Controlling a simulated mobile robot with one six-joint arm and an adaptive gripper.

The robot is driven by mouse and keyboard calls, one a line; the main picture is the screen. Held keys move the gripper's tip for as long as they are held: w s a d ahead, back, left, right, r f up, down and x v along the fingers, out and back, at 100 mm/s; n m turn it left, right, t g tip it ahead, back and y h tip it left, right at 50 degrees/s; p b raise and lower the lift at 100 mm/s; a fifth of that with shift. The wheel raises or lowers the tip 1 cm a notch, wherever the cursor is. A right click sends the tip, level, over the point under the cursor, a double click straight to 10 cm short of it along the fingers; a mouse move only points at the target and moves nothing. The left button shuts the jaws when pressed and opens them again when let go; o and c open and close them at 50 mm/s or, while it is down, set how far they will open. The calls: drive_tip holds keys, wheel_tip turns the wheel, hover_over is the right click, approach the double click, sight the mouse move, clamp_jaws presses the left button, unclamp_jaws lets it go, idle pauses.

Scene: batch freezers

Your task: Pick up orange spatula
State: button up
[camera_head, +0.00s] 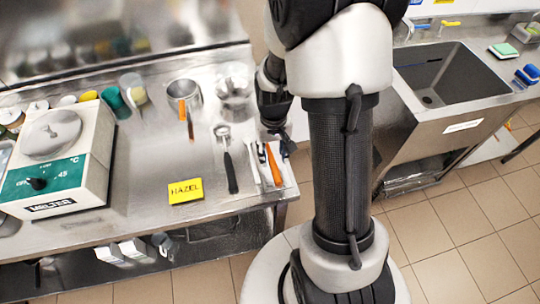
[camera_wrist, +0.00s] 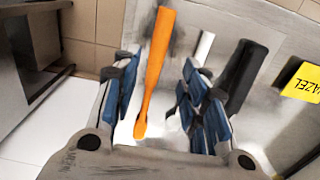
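The orange spatula (camera_head: 273,165) lies on the steel table near its right end, its handle pointing toward the front edge. In the wrist view the orange spatula (camera_wrist: 155,65) runs between my two blue-padded fingers, nearer the left one. My gripper (camera_wrist: 158,75) is open, with gaps on both sides of the handle; I see no contact. In the head view my gripper (camera_head: 273,146) is over the far part of the spatula and hides that end. Its height above the table cannot be told.
A white-handled tool (camera_head: 252,160) and a black-handled tool (camera_head: 231,172) lie left of the spatula. A yellow HAZEL card (camera_head: 185,190), a metal pot (camera_head: 184,92) with an orange-handled tool (camera_head: 186,118), and a melter (camera_head: 60,155) are further left. A sink (camera_head: 445,80) stands right.

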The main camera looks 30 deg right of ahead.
sight(274, 162)
drive_tip(key=shift+w+d+f+b, duration=0.1)
drive_tip(key=shift+f+b, duration=0.25)
drive_tip(key=shift+f, duration=0.55)
drive_tip(key=shift+w+d+f+b, duration=0.15)
drive_tip(key=shift+f+b, duration=0.2)
drive_tip(key=shift+f, duration=0.55)
drive_tip(key=shift+w+d+f+b, duration=0.1)
drive_tip(key=shift+f+b, duration=0.25)
drive_tip(key=shift+f, duration=0.55)
drive_tip(key=shift+c, duration=0.4)
clamp_jaws()
